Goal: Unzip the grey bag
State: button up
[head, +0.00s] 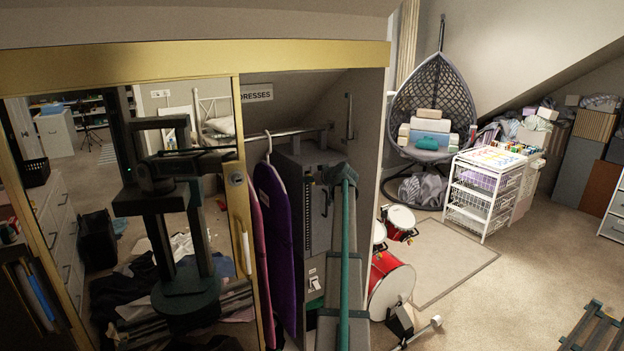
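I cannot pick out a grey bag with certainty in the head view. A lumpy grey cloth thing (424,188) lies on the floor under the hanging chair; I see no zip on it and cannot tell whether it is a bag. A purple garment cover (277,245) hangs from a hanger on the wardrobe rail, with a pinkish one (257,265) beside it. My gripper cannot be made out. A dark machine shape in the mirrored door at left looks like my own reflection.
The gold-framed mirrored door (240,215) covers the wardrobe's left part. Red drums (392,278), a white drawer cart (480,195) and a hanging chair (432,100) stand right. Carpet at right is mostly clear.

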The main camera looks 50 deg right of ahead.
grip_shut()
